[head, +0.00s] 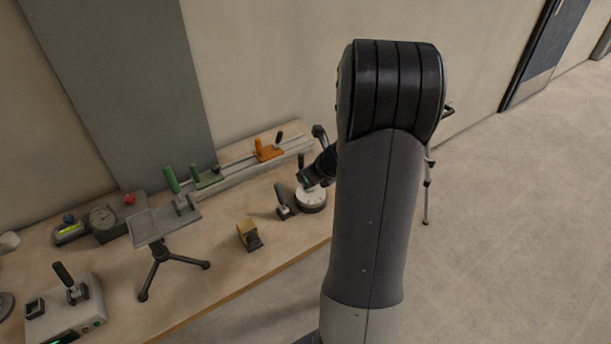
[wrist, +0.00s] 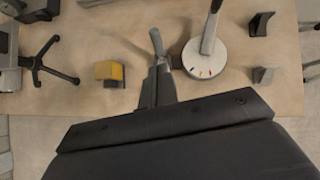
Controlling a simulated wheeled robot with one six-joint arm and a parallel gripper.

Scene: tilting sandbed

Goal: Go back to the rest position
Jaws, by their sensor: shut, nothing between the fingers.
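My gripper (head: 308,178) shows in the head view as a dark end beside my arm, above the far right part of the bench. It is shut with nothing held. It looks close to the round white dial base (head: 311,200) and its upright handle; the exact gap cannot be told. In the wrist view the white dial (wrist: 203,62) with coloured marks is right of centre. My large arm link hides part of the head view.
The wooden bench (head: 205,258) carries a yellow block (head: 248,235), a tray on a tripod (head: 160,222), a rail with an orange slider (head: 268,150), a green handle (head: 171,180) and a lever box (head: 66,312). Open floor (head: 520,200) lies to the right.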

